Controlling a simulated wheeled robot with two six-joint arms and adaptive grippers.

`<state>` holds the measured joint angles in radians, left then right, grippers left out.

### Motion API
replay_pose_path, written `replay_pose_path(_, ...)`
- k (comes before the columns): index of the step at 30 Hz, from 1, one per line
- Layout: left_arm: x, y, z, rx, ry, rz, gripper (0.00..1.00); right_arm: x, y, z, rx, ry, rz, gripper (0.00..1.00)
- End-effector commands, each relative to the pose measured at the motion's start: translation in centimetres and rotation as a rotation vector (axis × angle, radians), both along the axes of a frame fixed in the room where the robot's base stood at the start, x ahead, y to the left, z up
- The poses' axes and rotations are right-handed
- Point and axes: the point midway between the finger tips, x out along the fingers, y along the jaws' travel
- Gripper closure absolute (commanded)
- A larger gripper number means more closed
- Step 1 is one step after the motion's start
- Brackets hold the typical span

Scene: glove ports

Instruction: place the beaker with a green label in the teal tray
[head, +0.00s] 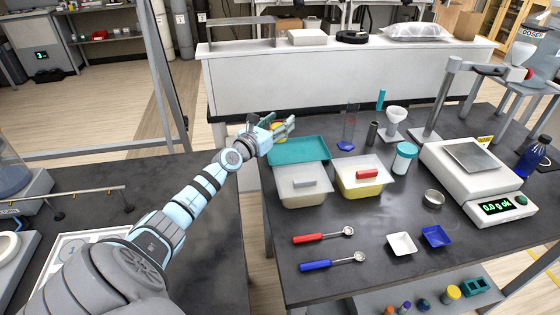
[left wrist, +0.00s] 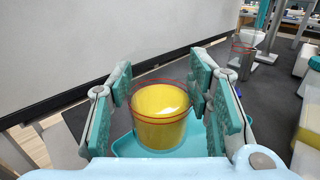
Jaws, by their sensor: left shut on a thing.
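My left gripper (head: 291,127) is at the far side of the teal tray (head: 300,152), shut on a beaker (head: 278,126) with yellow contents. In the left wrist view the beaker (left wrist: 160,118) stands upright between the two teal-padded fingers (left wrist: 160,82). Red rings show around its upper part; no green label shows from this side. The tray (left wrist: 128,147) shows below and around the beaker; I cannot tell whether the beaker touches its floor. The tray looks otherwise empty. My right gripper is not in view.
A balance (head: 470,165) is farther right. Spoons and small dishes lie in front.

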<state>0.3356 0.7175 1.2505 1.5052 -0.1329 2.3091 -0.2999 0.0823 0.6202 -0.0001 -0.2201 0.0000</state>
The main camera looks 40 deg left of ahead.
Motion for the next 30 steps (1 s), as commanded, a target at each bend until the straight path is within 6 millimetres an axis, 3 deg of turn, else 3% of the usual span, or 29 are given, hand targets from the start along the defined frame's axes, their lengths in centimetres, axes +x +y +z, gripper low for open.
replay_pose_path(1,0.0,0.0,-2.0,0.0,-0.002,0.0,0.91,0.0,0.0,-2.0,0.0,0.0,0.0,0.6)
replay_pose_path(5,0.0,0.0,-2.8,0.001,-0.002,0.0,0.91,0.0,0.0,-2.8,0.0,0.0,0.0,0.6)
replay_pose_path(12,0.0,0.0,-6.8,0.0,-0.002,0.0,0.91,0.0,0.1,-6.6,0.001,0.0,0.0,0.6)
replay_pose_path(22,0.0,0.0,-6.6,0.001,-0.001,0.0,0.91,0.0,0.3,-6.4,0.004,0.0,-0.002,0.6)
replay_pose_path(23,0.0,0.0,-6.5,0.001,0.0,0.0,0.49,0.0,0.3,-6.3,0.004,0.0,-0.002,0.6)
replay_pose_path(24,0.0,0.0,-6.5,0.001,-0.001,0.0,0.46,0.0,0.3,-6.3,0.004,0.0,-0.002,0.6)
replay_pose_path(30,0.0,0.0,-6.5,0.001,-0.001,0.0,0.46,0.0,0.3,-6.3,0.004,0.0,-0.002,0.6)
